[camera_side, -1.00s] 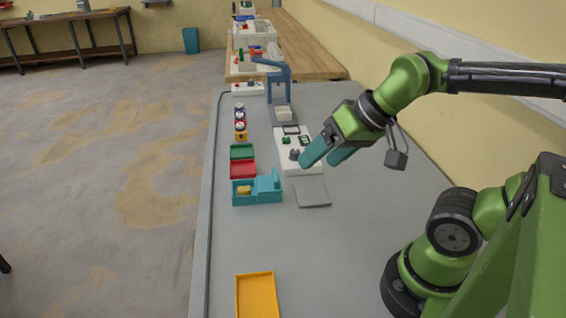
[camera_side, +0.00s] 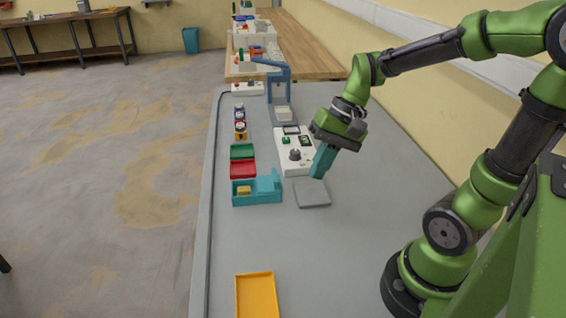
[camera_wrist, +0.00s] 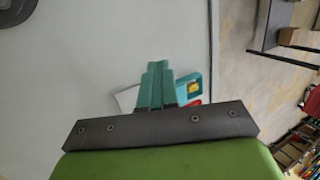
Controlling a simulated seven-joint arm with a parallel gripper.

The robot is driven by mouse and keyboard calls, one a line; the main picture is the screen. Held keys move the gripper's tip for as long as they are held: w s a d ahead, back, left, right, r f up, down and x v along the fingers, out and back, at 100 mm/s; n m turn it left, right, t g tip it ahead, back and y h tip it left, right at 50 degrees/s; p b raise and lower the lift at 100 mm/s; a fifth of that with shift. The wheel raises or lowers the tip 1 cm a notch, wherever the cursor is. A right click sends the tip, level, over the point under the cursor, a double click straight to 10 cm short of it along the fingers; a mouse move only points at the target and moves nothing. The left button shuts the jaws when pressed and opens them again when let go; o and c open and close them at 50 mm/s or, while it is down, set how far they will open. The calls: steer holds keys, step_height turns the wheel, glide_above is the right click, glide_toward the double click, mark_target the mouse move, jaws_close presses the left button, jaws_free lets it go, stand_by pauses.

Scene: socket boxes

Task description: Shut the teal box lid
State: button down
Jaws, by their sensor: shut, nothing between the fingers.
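The teal box (camera_side: 257,197) stands on the grey bench, with a yellow piece (camera_side: 244,190) inside its left part. Its teal lid (camera_side: 269,182) stands raised on the right side of the box. My gripper (camera_side: 317,176) is shut and empty, pointing down above the bench to the right of the box, apart from it, near the grey square plate. In the wrist view the teal fingers (camera_wrist: 157,84) are together, and part of the box (camera_wrist: 187,88) shows behind them with the yellow piece inside; the fingers hide the rest.
A grey square plate (camera_side: 312,194) lies right of the box. Red (camera_side: 243,170) and green (camera_side: 242,151) bins stand behind it. A white panel with a knob (camera_side: 291,162) is behind the plate. A yellow tray (camera_side: 257,297) lies in front; the bench between is clear.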

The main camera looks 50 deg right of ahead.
steer(key=w+d+f+m+t+y, duration=0.1)
steer(key=d+f+m+t+y, duration=0.2)
steer(key=d+f+m, duration=0.2)
steer(key=w+d+f+m+t+y, duration=0.2)
steer(key=d+f+m+t, duration=0.1)
steer(key=d+f+m, duration=0.2)
steer(key=w+d+f+m+t+y, duration=0.1)
steer(key=d+f+m+t+y, duration=0.2)
steer(key=d+m, duration=0.4)
steer(key=shift+w+d+f+m+t+y, duration=0.2)
steer(key=shift+d+f+t, duration=0.1)
steer(key=shift+d+f, duration=0.25)
steer(key=shift+w+d+f+m+t+y, duration=0.1)
steer(key=shift+d+f+m+t, duration=0.15)
steer(key=shift+d+f, duration=0.3)
steer(key=shift+d, duration=0.1)
glide_toward(269, 180)
steer(key=a, duration=0.1)
steer(key=w+a+r, duration=0.1)
steer(key=a, duration=0.1)
steer(key=w+a+r, duration=0.1)
steer(key=shift+w+a, duration=0.1)
steer(key=shift+a, duration=0.05)
